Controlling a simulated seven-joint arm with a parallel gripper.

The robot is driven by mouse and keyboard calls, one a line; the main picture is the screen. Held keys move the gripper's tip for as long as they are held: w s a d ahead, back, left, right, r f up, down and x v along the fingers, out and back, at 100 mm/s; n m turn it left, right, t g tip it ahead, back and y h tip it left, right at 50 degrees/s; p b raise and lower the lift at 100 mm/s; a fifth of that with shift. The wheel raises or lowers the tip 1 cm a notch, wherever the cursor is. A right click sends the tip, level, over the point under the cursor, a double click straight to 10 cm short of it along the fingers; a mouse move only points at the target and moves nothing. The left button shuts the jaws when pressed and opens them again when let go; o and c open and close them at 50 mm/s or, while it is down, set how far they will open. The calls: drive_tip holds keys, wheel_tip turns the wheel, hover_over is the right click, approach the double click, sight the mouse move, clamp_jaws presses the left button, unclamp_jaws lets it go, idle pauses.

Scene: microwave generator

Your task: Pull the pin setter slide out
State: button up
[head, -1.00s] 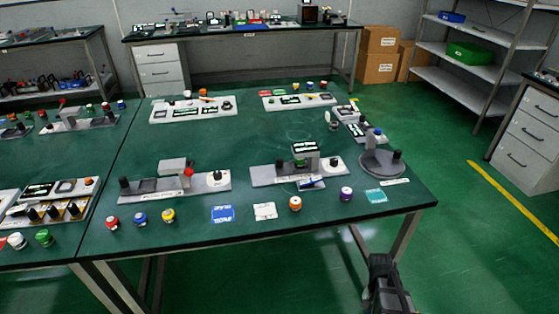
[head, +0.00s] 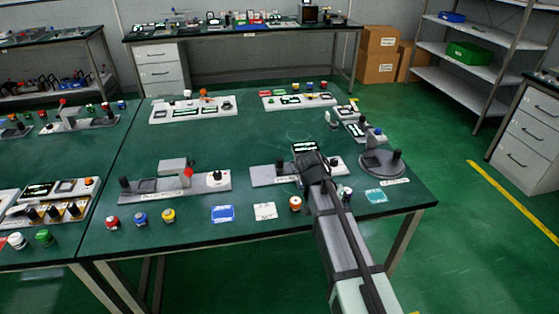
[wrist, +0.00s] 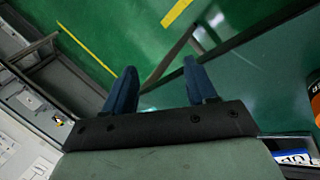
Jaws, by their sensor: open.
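A grey bench fixture (head: 265,175) with a small dark screen (head: 306,147) stands at the middle right of the near green table. I cannot tell which of its parts is the pin setter slide; no label is readable. My gripper (head: 312,168) is over the right part of this fixture in the head view and hides its front. In the wrist view my gripper (wrist: 160,85) is open, two blue fingers apart with nothing between them. Beyond them are green surface and table frame. Whether the gripper touches the fixture is unclear.
Another grey fixture with a red knob (head: 188,172) stands to the left. A round-based stand (head: 381,163) is to the right. The table's front edge is close.

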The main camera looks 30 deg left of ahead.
drive_tip(key=w+a+r+n+t+y, duration=0.1)
drive_tip(key=w+a+r, duration=0.4)
drive_tip(key=a, duration=0.3)
wheel_tip(320, 180, up, 9)
drive_tip(key=n+g+y, duration=0.3)
drive_tip(key=n+y, duration=0.1)
drive_tip(key=y, duration=0.1)
hover_over(279, 158)
wheel_tip(279, 158, down, 14)
drive_tip(key=shift+d+r, duration=0.1)
drive_tip(key=shift+r, duration=0.15)
clamp_jaws()
